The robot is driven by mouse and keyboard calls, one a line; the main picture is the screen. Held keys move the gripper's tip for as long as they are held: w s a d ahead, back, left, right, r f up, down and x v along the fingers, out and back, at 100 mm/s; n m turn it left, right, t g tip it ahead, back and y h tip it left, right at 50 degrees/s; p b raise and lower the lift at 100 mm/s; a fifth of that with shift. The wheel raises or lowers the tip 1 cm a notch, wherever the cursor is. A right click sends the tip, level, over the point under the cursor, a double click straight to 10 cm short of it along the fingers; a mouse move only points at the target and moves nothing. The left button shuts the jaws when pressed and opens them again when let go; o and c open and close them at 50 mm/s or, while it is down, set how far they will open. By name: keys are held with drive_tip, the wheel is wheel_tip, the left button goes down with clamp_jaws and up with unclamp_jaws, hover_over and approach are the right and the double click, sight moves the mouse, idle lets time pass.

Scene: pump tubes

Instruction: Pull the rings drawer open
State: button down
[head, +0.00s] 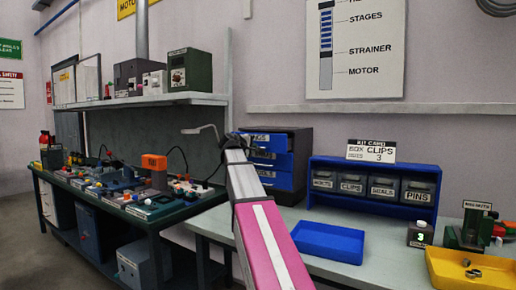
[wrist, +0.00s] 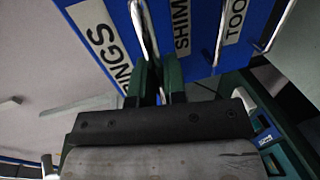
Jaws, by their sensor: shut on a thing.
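A small dark cabinet with blue drawers (head: 284,160) stands on the bench in the head view. Its top drawer is the rings drawer (head: 272,138), whose label is partly hidden behind my arm. In the wrist view the rings drawer label (wrist: 100,38) reads sideways at the upper left. My gripper (wrist: 157,72) is shut on the metal handle (wrist: 143,28) of this drawer, its dark green fingers close to the drawer front. In the head view my gripper (head: 236,141) is at the cabinet's left side, mostly hidden. I cannot tell whether the drawer stands out.
The shims (wrist: 182,30) and tools (wrist: 235,22) drawers, with their own handles, lie beside it in the wrist view. A blue tray (head: 328,242), a rack of labelled bins (head: 373,186) and a yellow tray (head: 470,270) are to the right. A cluttered workbench (head: 120,205) is left.

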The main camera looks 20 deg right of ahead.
drive_tip(key=f+v, duration=0.2)
drive_tip(key=v, duration=1)
drive_tip(key=shift+a, duration=0.25)
drive_tip(key=shift+s+f, duration=0.1)
drive_tip(key=shift+f, duration=0.05)
drive_tip(key=c, duration=1.2)
unclamp_jaws()
drive_tip(key=v, duration=1.1)
